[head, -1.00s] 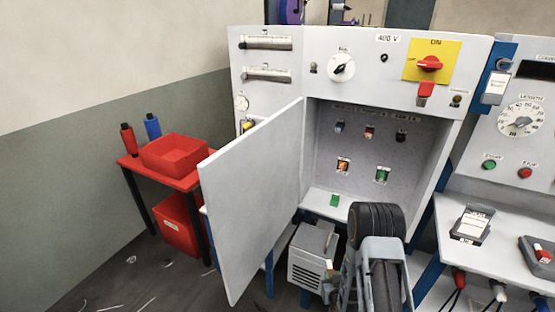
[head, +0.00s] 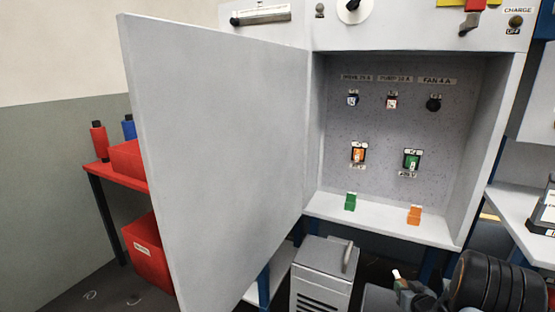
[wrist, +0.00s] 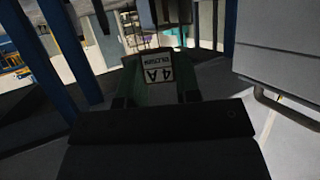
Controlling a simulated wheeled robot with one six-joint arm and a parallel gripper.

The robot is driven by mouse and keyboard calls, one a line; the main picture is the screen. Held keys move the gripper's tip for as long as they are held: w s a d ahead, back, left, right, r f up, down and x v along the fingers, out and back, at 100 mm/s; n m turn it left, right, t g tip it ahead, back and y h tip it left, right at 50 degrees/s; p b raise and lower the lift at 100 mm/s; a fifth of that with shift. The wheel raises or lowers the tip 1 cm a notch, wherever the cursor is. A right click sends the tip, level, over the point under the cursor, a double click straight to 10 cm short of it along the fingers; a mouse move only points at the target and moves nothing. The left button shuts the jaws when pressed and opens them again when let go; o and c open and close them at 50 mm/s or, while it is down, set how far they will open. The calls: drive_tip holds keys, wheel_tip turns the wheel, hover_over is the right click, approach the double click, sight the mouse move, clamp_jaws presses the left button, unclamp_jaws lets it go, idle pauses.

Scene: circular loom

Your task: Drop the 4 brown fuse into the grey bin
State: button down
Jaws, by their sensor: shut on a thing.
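In the wrist view my gripper (wrist: 156,98) is shut on a dark green fuse (wrist: 152,92). Its pale label appears upside down, with "4 A" and a smaller word that looks like "BLOWN". The fuse looks green, not brown. A grey box (head: 322,268) with front slots and a top handle stands on the floor below the cabinet in the head view. A grey handled body, likely the same box (wrist: 275,45), is at right in the wrist view, apart from the fuse. I cannot tell whether it is the grey bin.
The open grey door (head: 225,150) fills the left of the head view. Green (head: 350,202) and orange (head: 414,215) fuses stand on the cabinet ledge (head: 385,227). A red bin (head: 147,255) sits under the red table. Blue posts (wrist: 77,40) stand left in the wrist view.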

wheel_tip(320, 180, down, 7)
drive_tip(key=d+b, duration=0.2)
drive_tip(key=b, duration=0.4)
drive_tip(key=shift+w+d+b, duration=0.15)
drive_tip(key=shift+w+b, duration=0.05)
drive_tip(key=shift+b, duration=0.2)
drive_tip(key=c, duration=0.8)
unclamp_jaws()
drive_tip(key=shift+o, duration=0.2)
drive_tip(key=p+v, duration=0.5)
drive_tip(key=v, duration=0.8)
drive_tip(key=shift+s, duration=0.4)
